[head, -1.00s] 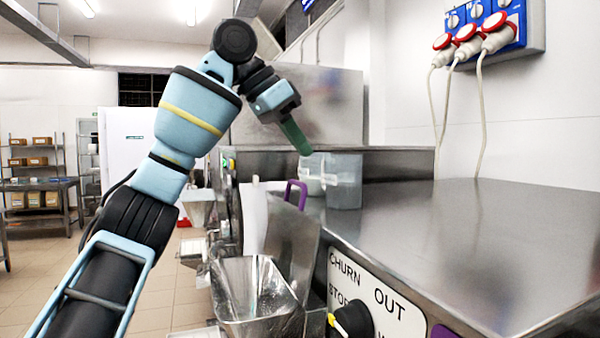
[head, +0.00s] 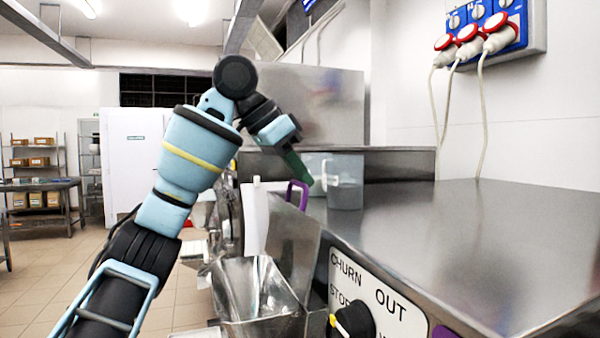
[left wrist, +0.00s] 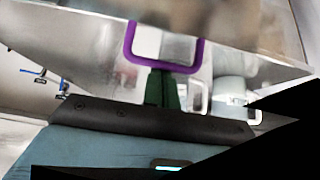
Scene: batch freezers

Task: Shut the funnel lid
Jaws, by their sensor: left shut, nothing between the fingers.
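The funnel (head: 256,290) is an open metal hopper at the front of the machine in the head view. Its flat metal lid (head: 293,245) stands raised behind it, with a purple handle (head: 297,195) at its upper edge. In the left wrist view the handle (left wrist: 165,65) is a purple U just beyond my green fingers, in front of the lid plate (left wrist: 60,40). My left gripper (head: 303,177) is shut and empty, with its green fingertips close to the handle. I cannot tell whether they touch it. My right gripper is not in view.
A control panel (head: 375,305) with a black knob is on the machine front. The machine top to the right is clear.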

